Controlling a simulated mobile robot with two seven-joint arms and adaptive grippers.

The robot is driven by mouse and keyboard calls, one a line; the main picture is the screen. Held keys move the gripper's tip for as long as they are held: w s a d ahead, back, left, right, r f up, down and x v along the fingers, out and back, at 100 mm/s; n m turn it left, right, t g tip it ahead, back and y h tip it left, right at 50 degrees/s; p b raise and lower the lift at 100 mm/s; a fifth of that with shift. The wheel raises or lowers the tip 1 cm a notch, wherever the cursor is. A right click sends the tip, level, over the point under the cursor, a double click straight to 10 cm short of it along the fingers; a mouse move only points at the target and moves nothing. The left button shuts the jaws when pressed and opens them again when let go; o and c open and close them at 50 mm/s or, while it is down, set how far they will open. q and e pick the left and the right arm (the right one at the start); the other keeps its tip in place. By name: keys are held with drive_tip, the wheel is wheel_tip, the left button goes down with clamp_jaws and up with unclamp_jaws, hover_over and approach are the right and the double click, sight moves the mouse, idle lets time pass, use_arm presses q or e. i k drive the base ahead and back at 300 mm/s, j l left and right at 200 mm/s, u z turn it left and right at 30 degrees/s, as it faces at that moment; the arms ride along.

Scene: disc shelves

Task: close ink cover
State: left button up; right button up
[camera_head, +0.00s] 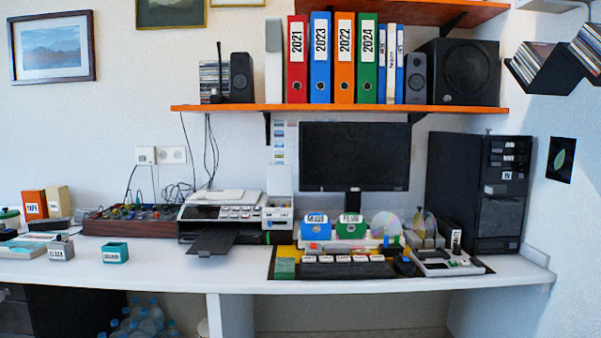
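A grey-white printer (222,212) stands on the white desk left of the monitor, with its dark paper tray (213,240) sticking out at the front. At its right end is a small ink section (277,216). A pale upright panel (279,180) rises behind that section and looks like the ink cover standing open, though its hinge is too small to make out. A grey box labelled BLACK (61,248) and a teal labelled box (115,252) stand on the desk to the left. Neither of my grippers is in view.
A mixer-like panel with cables (133,219) sits left of the printer. The monitor (354,157), blue and green boxes, discs and a keyboard (348,268) stand to the right. An orange shelf (340,108) with binders hangs above.

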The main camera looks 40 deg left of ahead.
sight(280, 178)
drive_tip(key=i+j+u, duration=0.15)
drive_tip(key=u, duration=0.2)
drive_tip(key=i+j+u, duration=0.1)
drive_tip(key=u, duration=0.3)
drive_tip(key=i+j+u, duration=0.15)
drive_tip(key=u, duration=0.2)
drive_tip(key=i+j+u, duration=0.2)
drive_tip(key=i, duration=1.35)
drive_tip(key=k+z, duration=0.15)
drive_tip(key=k, duration=0.15)
drive_tip(key=k+l+z, duration=0.1)
drive_tip(key=k, duration=0.25)
